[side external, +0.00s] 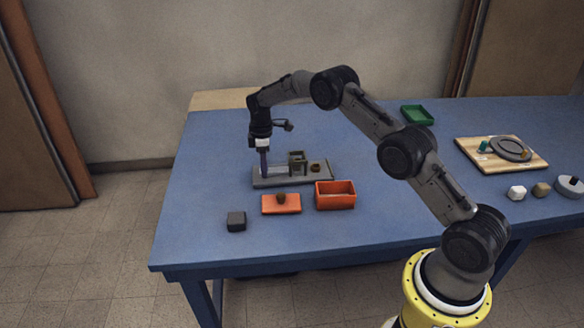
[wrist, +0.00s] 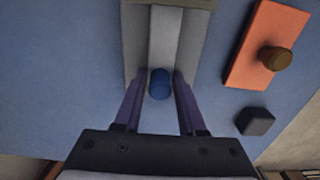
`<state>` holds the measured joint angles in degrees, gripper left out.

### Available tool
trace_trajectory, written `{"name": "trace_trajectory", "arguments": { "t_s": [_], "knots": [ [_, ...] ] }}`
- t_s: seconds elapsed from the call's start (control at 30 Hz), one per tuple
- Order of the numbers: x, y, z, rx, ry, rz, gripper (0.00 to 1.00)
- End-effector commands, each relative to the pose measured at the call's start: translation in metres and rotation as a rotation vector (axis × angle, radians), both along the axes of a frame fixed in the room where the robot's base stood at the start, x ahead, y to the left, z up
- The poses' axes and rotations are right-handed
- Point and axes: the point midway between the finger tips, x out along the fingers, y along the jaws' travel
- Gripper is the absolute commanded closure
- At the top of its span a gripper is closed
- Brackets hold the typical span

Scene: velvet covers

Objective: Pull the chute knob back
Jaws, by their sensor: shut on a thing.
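The chute (side external: 290,173) is a grey base with an upright frame (side external: 297,158) and a small brown round piece (side external: 316,168) toward its right end. In the wrist view its pale channel (wrist: 164,40) runs away from my gripper. A blue knob (wrist: 160,84) sits at the near end of the channel. My gripper (wrist: 161,76) is shut on the blue knob, with a purple finger on each side. In the side view my gripper (side external: 264,172) points down at the chute's left end, and the knob is hidden there.
An orange lid (side external: 282,207) with a brown handle, an orange box (side external: 335,202) and a dark block (side external: 236,221) are in front. A green tray (side external: 417,115) and a wooden board (side external: 475,152) stand to the right. The blue table is clear left of the chute.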

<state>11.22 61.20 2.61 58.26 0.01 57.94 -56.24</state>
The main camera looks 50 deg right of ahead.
Motion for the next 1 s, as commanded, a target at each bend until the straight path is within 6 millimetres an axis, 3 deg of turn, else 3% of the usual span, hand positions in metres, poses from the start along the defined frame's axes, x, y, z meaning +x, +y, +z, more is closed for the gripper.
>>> {"name": "trace_trajectory", "arguments": {
  "t_s": [0.73, 0.77, 1.0],
  "knots": [
    [0.015, 0.015, 0.001, -0.001, -0.004, 0.000, 0.91],
    [0.015, 0.015, 0.001, -0.001, -0.004, 0.000, 0.58],
    [0.015, 0.015, 0.000, 0.000, -0.001, 0.000, 0.15]
  ]
}}
